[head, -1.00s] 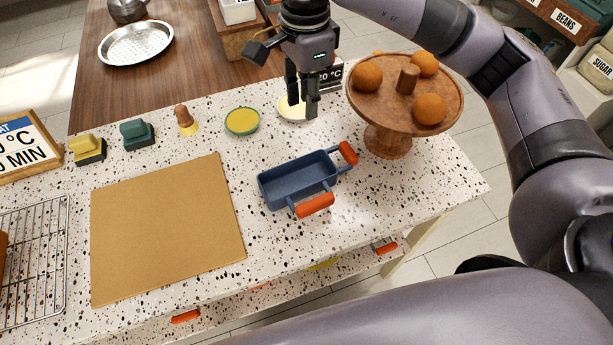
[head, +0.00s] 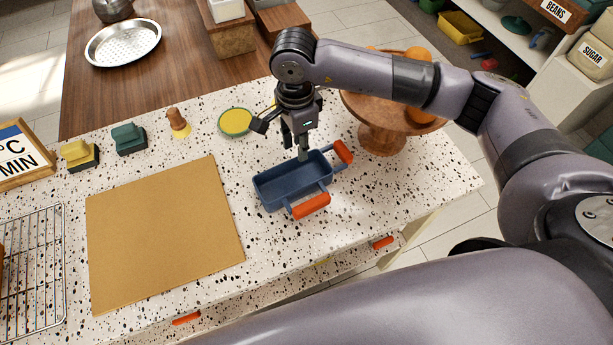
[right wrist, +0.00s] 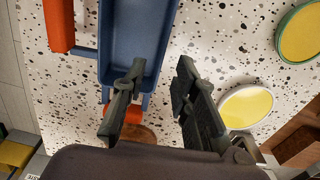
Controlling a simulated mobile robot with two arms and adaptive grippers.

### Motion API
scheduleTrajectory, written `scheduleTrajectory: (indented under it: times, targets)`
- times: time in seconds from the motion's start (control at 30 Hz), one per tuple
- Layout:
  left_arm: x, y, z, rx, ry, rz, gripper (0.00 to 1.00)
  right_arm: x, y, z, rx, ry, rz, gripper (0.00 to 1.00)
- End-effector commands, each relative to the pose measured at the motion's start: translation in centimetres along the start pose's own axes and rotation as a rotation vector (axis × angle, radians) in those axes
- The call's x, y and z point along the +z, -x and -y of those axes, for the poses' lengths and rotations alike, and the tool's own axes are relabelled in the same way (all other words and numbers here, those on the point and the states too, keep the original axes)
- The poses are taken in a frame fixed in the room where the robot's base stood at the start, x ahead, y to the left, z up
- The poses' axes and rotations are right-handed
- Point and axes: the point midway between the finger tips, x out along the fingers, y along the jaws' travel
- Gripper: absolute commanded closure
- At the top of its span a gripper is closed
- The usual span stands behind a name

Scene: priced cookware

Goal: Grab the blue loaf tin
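My right gripper (head: 297,150) points down at the tin's far long wall. In the right wrist view my right gripper (right wrist: 160,66) is open, with a clear gap between its fingers. One finger overlaps the inside of the tin and the other shows outside that wall, over the counter. Whether either finger touches the wall I cannot tell. My left gripper is not in view.
A wooden cake stand (head: 384,139) with oranges stands close behind the tin to the right, partly hidden by my right arm. A yellow-topped green dish (head: 235,122) is to the left of the gripper. A tan board (head: 165,235) lies left of the tin.

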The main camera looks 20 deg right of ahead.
Motion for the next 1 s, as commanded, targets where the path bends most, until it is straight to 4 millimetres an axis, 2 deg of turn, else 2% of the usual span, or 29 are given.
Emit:
scheduleTrajectory:
  times: [0.23, 0.4, 0.67, 1.0]
  targets:
    - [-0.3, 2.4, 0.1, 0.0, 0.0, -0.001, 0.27, 0.4, -2.7, 0.0, 0.007, 0.0, -0.001, 0.73]
    - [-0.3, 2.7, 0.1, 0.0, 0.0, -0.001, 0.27, 0.4, -4.9, 0.1, 0.002, 0.0, 0.001, 0.73]
    - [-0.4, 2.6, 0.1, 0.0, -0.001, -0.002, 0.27, 0.4, -5.3, 0.2, 0.0, 0.0, 0.0, 0.73]
    - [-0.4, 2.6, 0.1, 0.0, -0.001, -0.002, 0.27, 0.4, -5.2, 0.2, 0.0, 0.0, 0.0, 0.95]
